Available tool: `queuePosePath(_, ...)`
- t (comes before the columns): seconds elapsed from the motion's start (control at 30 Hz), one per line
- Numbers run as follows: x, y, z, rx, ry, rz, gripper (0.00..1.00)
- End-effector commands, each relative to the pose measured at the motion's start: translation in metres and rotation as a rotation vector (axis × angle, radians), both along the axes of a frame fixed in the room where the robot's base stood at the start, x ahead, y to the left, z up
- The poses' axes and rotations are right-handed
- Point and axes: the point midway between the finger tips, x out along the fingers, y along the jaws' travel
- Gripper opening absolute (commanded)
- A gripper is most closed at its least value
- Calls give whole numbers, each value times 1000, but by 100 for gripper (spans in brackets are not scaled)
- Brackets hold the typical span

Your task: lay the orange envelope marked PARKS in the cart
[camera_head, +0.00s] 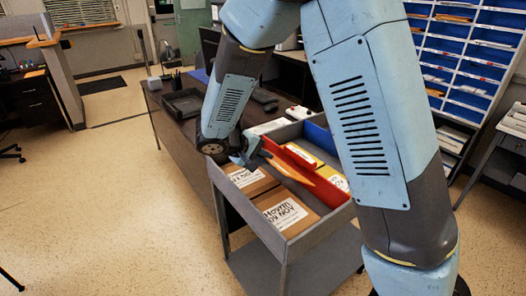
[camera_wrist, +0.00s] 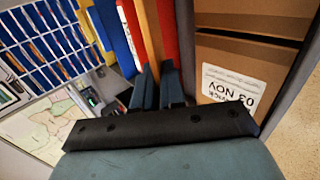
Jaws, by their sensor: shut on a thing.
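In the head view the orange envelope (camera_head: 285,167) reaches from the gripper over the cart, beside a red divider or bin wall (camera_head: 322,188). Red shows on both sides of it in the wrist view. Its marking cannot be read, and I cannot tell whether it touches the cart.
Cardboard boxes (camera_head: 289,207) with white labels fill the cart's left side. Yellow (camera_head: 330,173) and blue (camera_head: 318,136) sections lie beyond the red one. A dark desk (camera_head: 176,125) stands behind. Blue pigeonholes (camera_head: 468,60) stand at right. Floor at left is clear.

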Motion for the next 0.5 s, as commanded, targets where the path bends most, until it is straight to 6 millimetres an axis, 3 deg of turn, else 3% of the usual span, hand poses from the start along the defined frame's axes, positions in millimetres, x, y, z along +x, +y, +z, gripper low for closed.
queuePosePath(0.5, 0, -1, -38, -1, 2, 1, 0)
